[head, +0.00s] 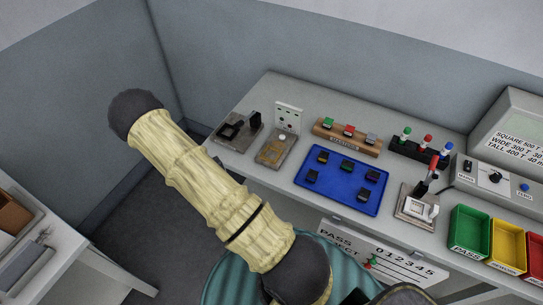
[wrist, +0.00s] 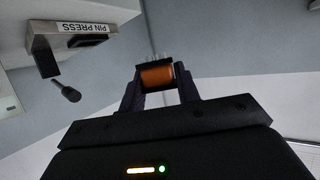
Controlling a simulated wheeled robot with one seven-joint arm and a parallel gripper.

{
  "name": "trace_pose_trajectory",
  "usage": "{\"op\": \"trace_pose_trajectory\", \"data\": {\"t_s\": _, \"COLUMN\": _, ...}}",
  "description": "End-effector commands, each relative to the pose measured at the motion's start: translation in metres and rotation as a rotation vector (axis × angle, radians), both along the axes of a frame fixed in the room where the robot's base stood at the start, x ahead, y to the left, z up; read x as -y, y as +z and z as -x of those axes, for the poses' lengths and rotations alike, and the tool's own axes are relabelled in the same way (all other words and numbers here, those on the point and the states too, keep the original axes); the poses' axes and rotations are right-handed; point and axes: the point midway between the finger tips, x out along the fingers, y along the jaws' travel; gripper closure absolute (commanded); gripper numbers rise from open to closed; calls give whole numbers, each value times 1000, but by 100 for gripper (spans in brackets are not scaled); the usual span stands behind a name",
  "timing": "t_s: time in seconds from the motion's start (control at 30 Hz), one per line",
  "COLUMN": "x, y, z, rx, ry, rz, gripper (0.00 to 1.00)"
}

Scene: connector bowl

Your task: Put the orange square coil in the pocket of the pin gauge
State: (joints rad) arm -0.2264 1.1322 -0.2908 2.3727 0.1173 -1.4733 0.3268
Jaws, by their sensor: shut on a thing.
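In the wrist view my gripper (wrist: 160,82) is shut on the orange square coil (wrist: 157,76). The coil sits between the two dark fingertips, with thin pale pins standing out from its far end. My gripper is not visible in the head view, where my sleeved arm rises toward the upper left. No fixture in the head view carries a readable pin gauge label, so I cannot tell for certain which one it is. A grey-brown plate (head: 270,155) with an upright white holed board (head: 288,117) stands at the left of the bench.
The pin press (wrist: 84,34) shows upside down in the wrist view. In the head view, a dark-topped fixture (head: 228,136), a blue tray (head: 340,200) of dark parts, a wooden rack (head: 335,142), a lever device (head: 410,216) and green bin (head: 467,243) crowd the bench.

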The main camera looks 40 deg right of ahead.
Motion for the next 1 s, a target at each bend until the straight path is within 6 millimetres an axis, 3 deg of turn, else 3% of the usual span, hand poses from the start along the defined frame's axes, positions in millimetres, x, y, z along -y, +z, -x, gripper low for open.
{"op": "trace_pose_trajectory", "data": {"t_s": 0.1, "x": 56, "y": 5, "z": -6, "rx": 10, "ry": -192, "rz": -2, "gripper": 94}}
{"op": "trace_pose_trajectory", "data": {"t_s": 0.23, "x": 120, "y": 13, "z": 2, "rx": 9, "ry": -430, "rz": -4, "gripper": 94}}
{"op": "trace_pose_trajectory", "data": {"t_s": 0.4, "x": 191, "y": 21, "z": 29, "rx": 6, "ry": -727, "rz": -4, "gripper": 94}}
{"op": "trace_pose_trajectory", "data": {"t_s": 0.5, "x": 220, "y": 25, "z": 47, "rx": 6, "ry": -870, "rz": -4, "gripper": 94}}
{"op": "trace_pose_trajectory", "data": {"t_s": 0.7, "x": 248, "y": 28, "z": 69, "rx": 3, "ry": -1025, "rz": -2, "gripper": 94}}
{"op": "trace_pose_trajectory", "data": {"t_s": 1.0, "x": 250, "y": 30, "z": 71, "rx": 1, "ry": -1036, "rz": 0, "gripper": 94}}
